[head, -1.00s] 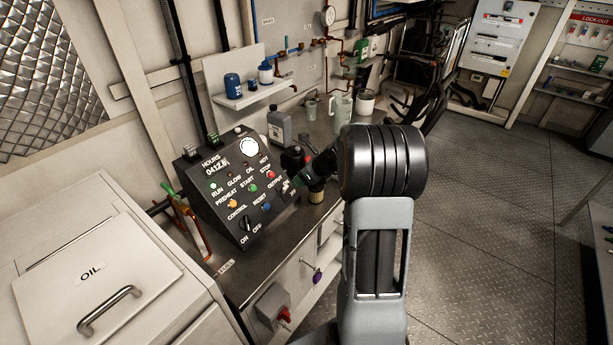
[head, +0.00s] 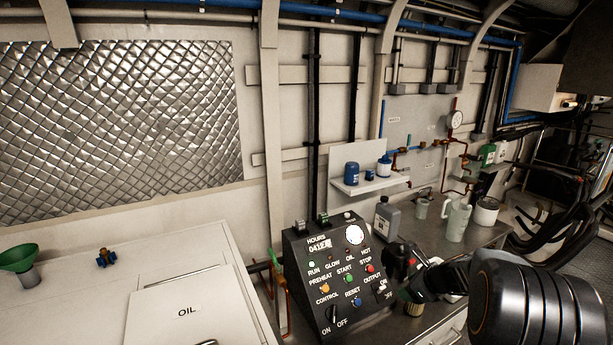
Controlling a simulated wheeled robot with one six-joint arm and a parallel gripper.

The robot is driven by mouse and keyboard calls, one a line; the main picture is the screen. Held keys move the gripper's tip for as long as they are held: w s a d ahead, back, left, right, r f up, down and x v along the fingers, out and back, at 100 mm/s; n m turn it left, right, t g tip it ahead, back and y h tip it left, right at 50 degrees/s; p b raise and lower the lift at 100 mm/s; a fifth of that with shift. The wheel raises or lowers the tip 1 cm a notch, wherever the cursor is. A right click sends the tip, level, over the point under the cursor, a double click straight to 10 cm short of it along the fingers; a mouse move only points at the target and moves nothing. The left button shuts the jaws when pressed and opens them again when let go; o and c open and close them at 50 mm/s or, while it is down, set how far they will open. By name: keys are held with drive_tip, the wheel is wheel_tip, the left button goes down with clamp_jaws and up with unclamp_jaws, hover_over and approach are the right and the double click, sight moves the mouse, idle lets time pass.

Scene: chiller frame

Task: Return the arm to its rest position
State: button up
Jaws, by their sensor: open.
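My arm comes in from the lower right of the head view, with a large black ribbed joint close to the camera. My gripper (head: 403,262) is at the arm's far end, just right of the black control panel (head: 335,280) and above the steel counter (head: 420,325). It is small and dark against the panel's edge, and its jaws are open. I see nothing held in it. The forearm runs leftward from the big joint to the gripper.
A grey jug-like bottle (head: 386,220), a pitcher (head: 457,222) and a white tub (head: 486,211) stand behind the gripper. A wall shelf (head: 370,184) holds blue containers. A white oil cabinet (head: 150,275) fills the left, with a green funnel (head: 20,257) on top.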

drive_tip(key=s+a+r+n+h, duration=0.1)
drive_tip(key=s+a+r+n, duration=0.2)
drive_tip(key=s+a+n, duration=0.2)
drive_tip(key=s+a+r+n+g+h, duration=0.1)
drive_tip(key=s+a+r+n, duration=0.2)
drive_tip(key=s+n, duration=0.7)
drive_tip(key=s+a+r+n+g+h, duration=0.1)
drive_tip(key=s+a+r+n, duration=0.3)
drive_tip(key=n, duration=0.8)
drive_tip(key=s+a, duration=0.2)
drive_tip(key=s, duration=0.1)
drive_tip(key=shift+s+a+h, duration=0.25)
drive_tip(key=shift+a+h, duration=0.05)
drive_tip(key=shift+a, duration=0.05)
